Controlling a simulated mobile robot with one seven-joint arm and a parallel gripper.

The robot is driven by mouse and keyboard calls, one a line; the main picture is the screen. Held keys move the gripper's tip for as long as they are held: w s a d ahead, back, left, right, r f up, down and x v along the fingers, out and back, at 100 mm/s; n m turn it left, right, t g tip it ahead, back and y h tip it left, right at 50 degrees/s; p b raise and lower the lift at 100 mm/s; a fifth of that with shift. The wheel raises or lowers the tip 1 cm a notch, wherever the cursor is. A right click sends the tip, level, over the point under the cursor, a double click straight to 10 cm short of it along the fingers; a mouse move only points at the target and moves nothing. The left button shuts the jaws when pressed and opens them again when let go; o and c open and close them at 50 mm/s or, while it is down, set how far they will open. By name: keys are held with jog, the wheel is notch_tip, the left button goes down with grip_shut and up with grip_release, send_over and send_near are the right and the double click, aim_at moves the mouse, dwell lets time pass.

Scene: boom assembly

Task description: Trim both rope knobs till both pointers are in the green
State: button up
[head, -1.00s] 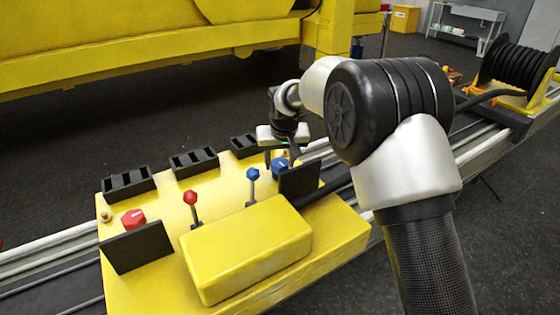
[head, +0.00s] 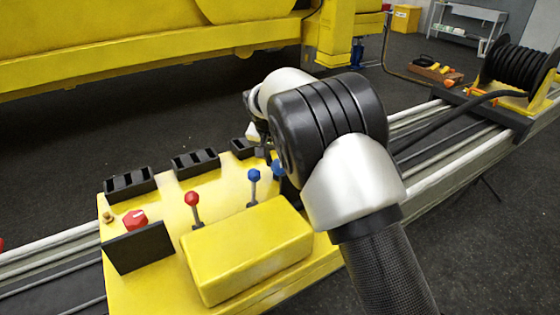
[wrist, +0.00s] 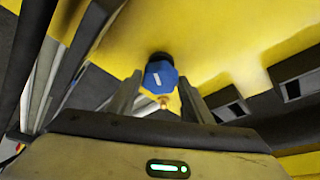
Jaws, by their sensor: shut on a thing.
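The blue rope knob (head: 278,168) is at the right end of the yellow console (head: 225,190); my arm partly covers it in the head view. In the wrist view the blue knob (wrist: 160,76), with a white mark on its face, sits between the two fingers of my gripper (wrist: 160,90), which is shut on it. The red rope knob (head: 135,219) is at the left end, behind a black upright plate, with nothing touching it. Black gauge blocks (head: 130,183) (head: 195,161) stand along the console's far edge. I cannot make out their pointers or any green.
A red-topped lever (head: 192,200) and a blue-topped lever (head: 254,176) stand between the knobs. A yellow box (head: 246,248) is raised at the console's near side. The black plate (head: 137,248) shields the red knob's near side. A cable reel (head: 520,72) stands at the far right.

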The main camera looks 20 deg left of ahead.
jog(key=m+p, duration=0.1)
jog(key=m, duration=0.1)
jog(key=m+h+p, duration=0.1)
jog(key=m, duration=0.1)
jog(key=m+g+h+p, duration=0.1)
jog(key=m, duration=0.1)
jog(key=shift+a, duration=0.3)
jog(key=m+h+p, duration=0.1)
jog(key=m+p, duration=0.1)
jog(key=shift+a+m+g, duration=0.1)
jog(key=shift+m+g, duration=0.2)
jog(key=shift+m, duration=0.1)
jog(key=shift+f+m+p, duration=0.1)
jog(key=shift+m+p, duration=0.35)
jog(key=shift+m, duration=0.05)
jog(key=shift+a+f, duration=0.1)
jog(key=o, duration=1)
jog(key=shift+s, duration=0.1)
jog(key=p+v, duration=0.1)
jog(key=v, duration=0.3)
jog(key=p+v, duration=0.1)
jog(key=v, duration=0.3)
jog(key=p+v, duration=0.1)
jog(key=v, duration=0.3)
jog(key=shift+w+a, duration=0.1)
jog(key=shift+w, duration=0.2)
